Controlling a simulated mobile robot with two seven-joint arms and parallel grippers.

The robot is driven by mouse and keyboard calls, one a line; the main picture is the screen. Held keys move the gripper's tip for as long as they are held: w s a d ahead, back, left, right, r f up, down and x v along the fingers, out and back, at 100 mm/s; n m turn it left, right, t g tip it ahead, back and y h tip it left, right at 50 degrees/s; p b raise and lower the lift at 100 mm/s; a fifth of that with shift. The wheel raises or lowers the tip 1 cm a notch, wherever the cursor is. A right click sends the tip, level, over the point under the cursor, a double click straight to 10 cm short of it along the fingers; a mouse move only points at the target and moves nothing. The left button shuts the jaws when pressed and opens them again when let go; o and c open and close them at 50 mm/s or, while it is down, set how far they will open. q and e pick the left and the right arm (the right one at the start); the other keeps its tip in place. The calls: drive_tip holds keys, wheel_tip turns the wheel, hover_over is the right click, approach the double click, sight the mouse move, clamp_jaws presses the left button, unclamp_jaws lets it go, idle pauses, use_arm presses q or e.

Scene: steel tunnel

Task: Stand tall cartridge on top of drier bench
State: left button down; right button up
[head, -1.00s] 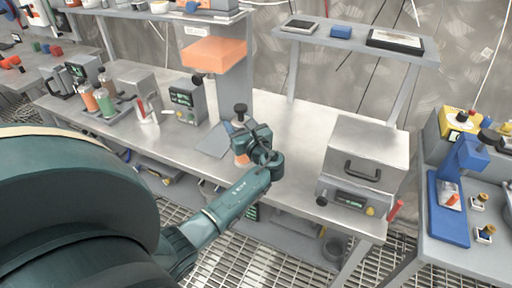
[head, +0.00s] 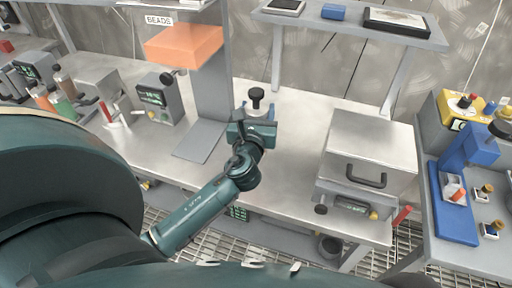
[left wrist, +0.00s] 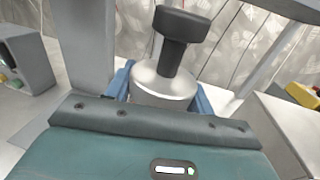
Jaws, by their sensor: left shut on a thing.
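A tall cartridge with a black knob and a pale round top (head: 257,108) is in my left gripper (head: 252,128). In the left wrist view the cartridge (left wrist: 162,88) is upright between the blue fingers (left wrist: 162,92), which are shut on it. Its lower part is hidden behind the gripper, so I cannot tell whether it touches the surface. The drier bench, which I take to be the long steel bench (head: 290,135), lies under and around the gripper. A steel box with a handle (head: 368,150) stands on it to the right. My right gripper is not in view.
An orange block (head: 184,44) on a grey stand is left of the gripper, beside a "BEADS" sign. A grey device (head: 160,98) stands further left. A raised shelf (head: 345,30) is behind. A blue press (head: 455,195) is on the right-hand table. Bench between cartridge and steel box is clear.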

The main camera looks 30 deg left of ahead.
use_arm(q)
drive_tip(key=shift+f+b, duration=1.1)
drive_tip(key=shift+f, duration=2.7)
drive_tip(key=c, duration=0.6)
unclamp_jaws()
drive_tip(key=shift+o, duration=0.2)
drive_tip(key=shift+r, duration=0.2)
drive_tip(key=b+v, duration=0.1)
drive_tip(key=v, duration=1.1)
